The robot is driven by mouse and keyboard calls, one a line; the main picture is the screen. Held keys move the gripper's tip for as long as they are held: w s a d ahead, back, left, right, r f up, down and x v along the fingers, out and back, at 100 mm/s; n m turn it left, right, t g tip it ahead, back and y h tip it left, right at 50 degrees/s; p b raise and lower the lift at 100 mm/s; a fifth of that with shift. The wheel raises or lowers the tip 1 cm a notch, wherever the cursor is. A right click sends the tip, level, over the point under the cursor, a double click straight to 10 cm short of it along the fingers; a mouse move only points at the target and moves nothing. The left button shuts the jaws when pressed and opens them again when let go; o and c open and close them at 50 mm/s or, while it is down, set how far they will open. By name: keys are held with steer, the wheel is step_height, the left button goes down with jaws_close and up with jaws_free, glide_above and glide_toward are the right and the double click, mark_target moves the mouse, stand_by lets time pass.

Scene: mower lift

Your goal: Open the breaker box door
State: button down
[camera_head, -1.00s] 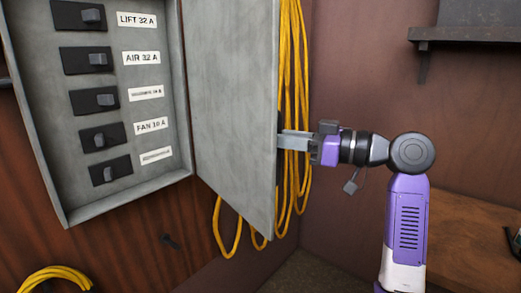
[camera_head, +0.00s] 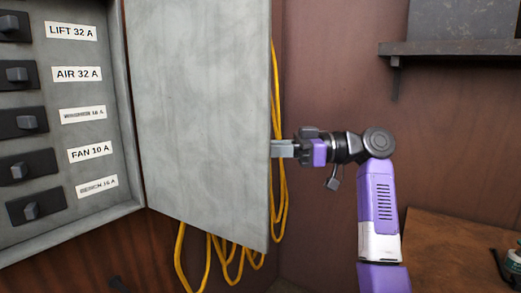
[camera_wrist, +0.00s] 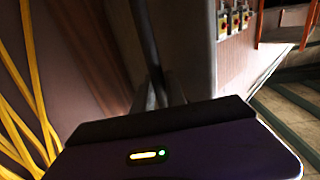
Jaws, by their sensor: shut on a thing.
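The grey breaker box (camera_head: 135,190) is on the wall at the left in the head view, with black breakers and white labels showing inside. Its grey door (camera_head: 200,110) stands open, swung out to the right of the box. My gripper (camera_head: 274,149) is at the door's free right edge in the head view, shut on the door there. The fingertips are partly hidden behind the edge. In the wrist view the dark fingers (camera_wrist: 158,90) reach up to the door, seen nearly edge-on.
Yellow cables (camera_head: 277,180) hang on the wall behind the door and below it. A shelf (camera_head: 450,47) is at the upper right and a wooden bench (camera_head: 455,250) at the lower right. Bare wall lies between the door and the shelf.

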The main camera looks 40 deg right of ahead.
steer(key=shift+a, duration=0.1)
steer(key=c, duration=1.4)
jaws_free()
steer(key=shift+w, duration=0.1)
steer(key=shift+o, duration=0.2)
steer(key=b+v, duration=0.1)
steer(key=v, duration=0.7)
steer(key=shift+b, duration=0.3)
